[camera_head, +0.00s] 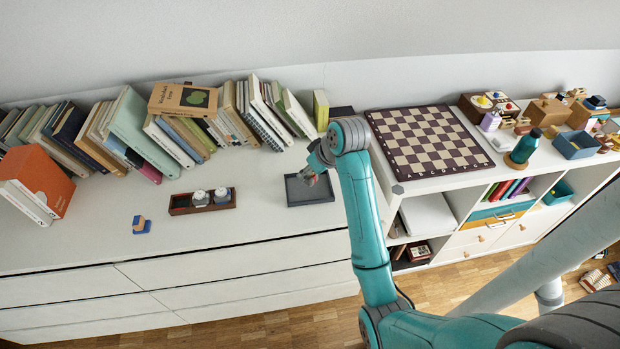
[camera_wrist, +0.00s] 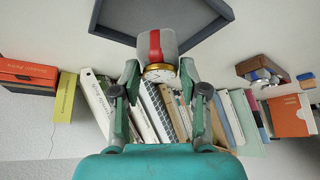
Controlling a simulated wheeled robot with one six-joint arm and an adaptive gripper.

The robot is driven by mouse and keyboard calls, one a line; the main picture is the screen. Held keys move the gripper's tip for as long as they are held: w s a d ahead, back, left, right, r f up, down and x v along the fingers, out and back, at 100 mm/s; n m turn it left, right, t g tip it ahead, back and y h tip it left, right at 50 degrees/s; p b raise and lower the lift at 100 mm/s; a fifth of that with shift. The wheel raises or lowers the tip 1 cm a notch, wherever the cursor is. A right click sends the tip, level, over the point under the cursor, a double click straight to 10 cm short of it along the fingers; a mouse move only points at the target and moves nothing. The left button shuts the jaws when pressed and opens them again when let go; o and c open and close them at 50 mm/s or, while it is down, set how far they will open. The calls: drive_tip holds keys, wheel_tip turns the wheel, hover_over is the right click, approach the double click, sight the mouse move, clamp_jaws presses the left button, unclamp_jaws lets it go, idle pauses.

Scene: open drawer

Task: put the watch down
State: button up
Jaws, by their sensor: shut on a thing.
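My gripper (camera_wrist: 159,72) is shut on the watch (camera_wrist: 156,45), one finger on each side of it. The watch has a gold rim, a pale face and a grey body with a red stripe. In the wrist view it overlaps the dark grey tray (camera_wrist: 207,14). In the head view my gripper (camera_head: 312,178) is over the tray (camera_head: 318,193), on the white cabinet top near its right end. The watch is small and mostly hidden there. I cannot tell whether it touches the tray.
A wooden box (camera_head: 173,209) with two small grey objects (camera_head: 210,197) stands left of the tray. A blue and orange block (camera_head: 141,225) lies further left. Books (camera_head: 185,130) line the wall behind. A chessboard (camera_head: 428,140) lies to the right. Cabinet top between box and tray is clear.

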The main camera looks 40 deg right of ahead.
sight(313, 176)
drive_tip(key=shift+f, duration=1.7)
drive_tip(key=o, duration=1.2)
drive_tip(key=shift+f, duration=0.15)
